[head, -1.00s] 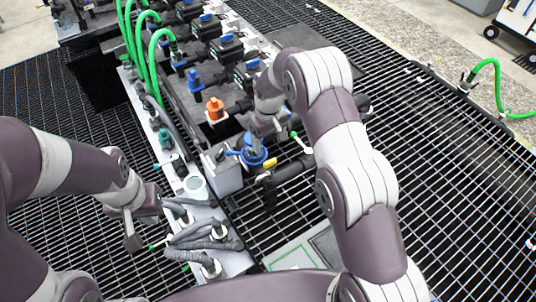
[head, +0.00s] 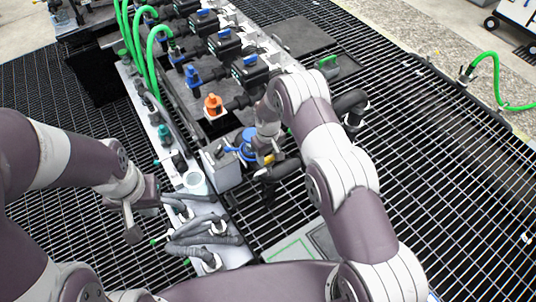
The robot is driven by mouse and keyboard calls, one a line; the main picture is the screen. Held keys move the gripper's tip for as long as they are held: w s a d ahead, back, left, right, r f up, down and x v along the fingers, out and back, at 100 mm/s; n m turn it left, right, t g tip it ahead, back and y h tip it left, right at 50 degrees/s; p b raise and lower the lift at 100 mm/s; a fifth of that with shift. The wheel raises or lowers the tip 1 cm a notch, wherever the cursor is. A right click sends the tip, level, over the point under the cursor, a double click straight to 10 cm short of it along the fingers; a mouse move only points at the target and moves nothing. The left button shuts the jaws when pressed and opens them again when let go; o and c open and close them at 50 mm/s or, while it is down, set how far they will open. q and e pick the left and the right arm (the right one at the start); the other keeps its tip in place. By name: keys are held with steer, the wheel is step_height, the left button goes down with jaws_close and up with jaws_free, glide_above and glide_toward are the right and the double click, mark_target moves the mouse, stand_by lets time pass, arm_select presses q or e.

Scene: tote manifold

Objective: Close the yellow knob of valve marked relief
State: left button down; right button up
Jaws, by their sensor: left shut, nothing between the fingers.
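A small yellow part (head: 268,159), likely the yellow knob, shows at the near end of the manifold beside a blue ring-shaped part (head: 249,146). A black pipe elbow (head: 285,170) lies just below it. My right gripper (head: 267,147) points down at the yellow part from above. My wrist and arm cover part of this spot, so contact and the finger gap cannot be told. No relief marking is readable. My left gripper (head: 136,228) is shut and empty, low over the grating left of the manifold.
An orange knob (head: 213,104) and a blue knob (head: 193,76) stand on the manifold behind. Green hoses (head: 153,60) arch at the back left. Grey hoses (head: 205,232) lie on the near pale rail. The grating (head: 445,170) at right is clear.

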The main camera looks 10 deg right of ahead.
stand_by(0.3)
steer(key=m+b, duration=0.2)
steer(key=shift+f+m, duration=0.1)
steer(key=shift+m, duration=0.3)
steer(key=m+b, duration=0.3)
steer(key=m, duration=0.2)
steer(key=m+b, duration=0.1)
steer(key=m, duration=0.4)
steer(key=shift+w+m+b, duration=0.1)
steer(key=shift+m+b, duration=0.3)
steer(key=shift+r+m+b, duration=0.15)
steer(key=shift+m+b, duration=0.05)
steer(key=shift+m, duration=0.8)
steer(key=shift+r+m+b, duration=0.1)
steer(key=shift+m+b, duration=0.1)
steer(key=shift+m, duration=1.1)
steer(key=o, duration=1.1)
steer(key=shift+c, duration=0.2)
